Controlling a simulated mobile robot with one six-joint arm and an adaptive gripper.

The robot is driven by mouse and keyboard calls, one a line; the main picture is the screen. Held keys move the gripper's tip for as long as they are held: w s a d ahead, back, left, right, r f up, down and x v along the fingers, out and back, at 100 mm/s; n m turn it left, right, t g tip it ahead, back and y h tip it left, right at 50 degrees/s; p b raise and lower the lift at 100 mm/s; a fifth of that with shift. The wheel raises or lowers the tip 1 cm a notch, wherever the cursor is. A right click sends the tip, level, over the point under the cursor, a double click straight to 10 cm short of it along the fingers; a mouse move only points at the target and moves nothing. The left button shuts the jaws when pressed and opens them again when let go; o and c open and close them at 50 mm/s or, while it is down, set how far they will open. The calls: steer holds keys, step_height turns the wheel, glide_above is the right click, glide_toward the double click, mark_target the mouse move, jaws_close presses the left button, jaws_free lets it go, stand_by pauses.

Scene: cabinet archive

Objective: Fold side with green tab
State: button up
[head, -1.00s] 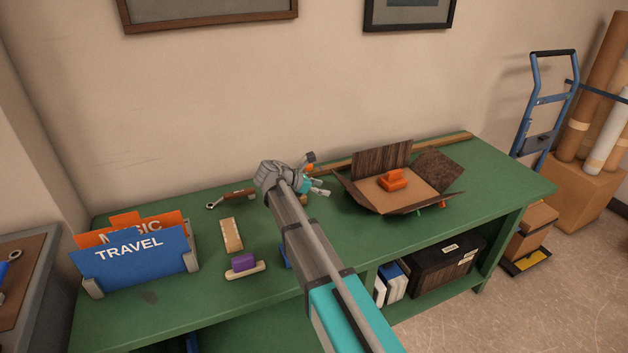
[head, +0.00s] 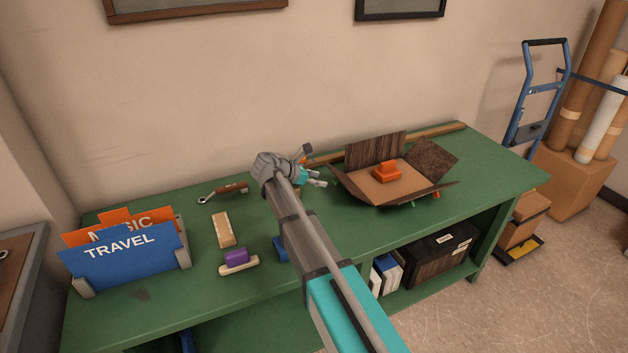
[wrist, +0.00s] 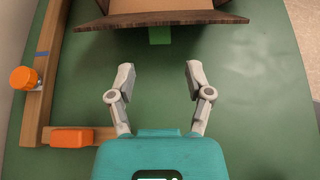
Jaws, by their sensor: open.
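An open box (head: 385,188) with brown wood-grain flaps stands on the green bench, all its visible flaps spread outward or up. An orange block (head: 387,171) sits on its inner panel. In the wrist view, the flap nearest me (wrist: 160,21) sticks out level, with a green tab (wrist: 160,36) under its edge. In the head view, a small green piece (head: 412,205) shows below the box's front edge. My gripper (head: 318,179) is left of the box. Its fingers (wrist: 160,78) are apart and empty, short of the green tab, not touching the flap.
A wooden strip (head: 430,134) runs along the wall. In the wrist view, an orange cylinder (wrist: 24,78) and an orange block (wrist: 72,138) lie beside wood at left. A wrench (head: 222,193), a brush (head: 238,262) and blue and orange folders (head: 125,255) occupy the left. The front right bench is clear.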

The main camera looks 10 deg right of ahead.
mark_target(335, 182)
steer(key=shift+b+x, duration=1.35)
steer(key=shift+x, duration=1.75)
steer(key=shift+w+d+f, duration=0.1)
steer(key=shift+d+f, duration=0.1)
steer(key=shift+d, duration=0.1)
steer(key=c, duration=0.8)
